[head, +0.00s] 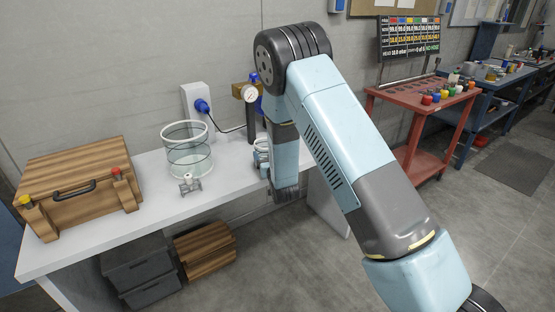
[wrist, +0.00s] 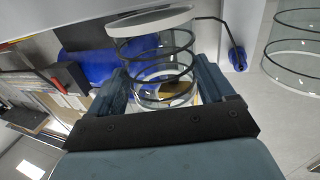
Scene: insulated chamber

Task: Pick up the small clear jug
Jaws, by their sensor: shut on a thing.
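The small clear jug (wrist: 160,62) has dark rings around its see-through wall and a white disc at one end, in the wrist view. My gripper (wrist: 163,88) is shut on it, with one finger on each side of its wall. In the head view my gripper (head: 268,168) is at the right part of the white bench, and the jug (head: 259,152) shows only as a sliver beside it, mostly hidden by my arm. I cannot tell whether the jug touches the bench.
A larger clear ringed vessel (head: 187,152) stands on the white bench (head: 228,177), left of my gripper. A small valve fitting (head: 189,184) sits before it. A gauge (head: 250,94) and blue wall fittings are close behind. A wooden case (head: 80,185) fills the bench's left end.

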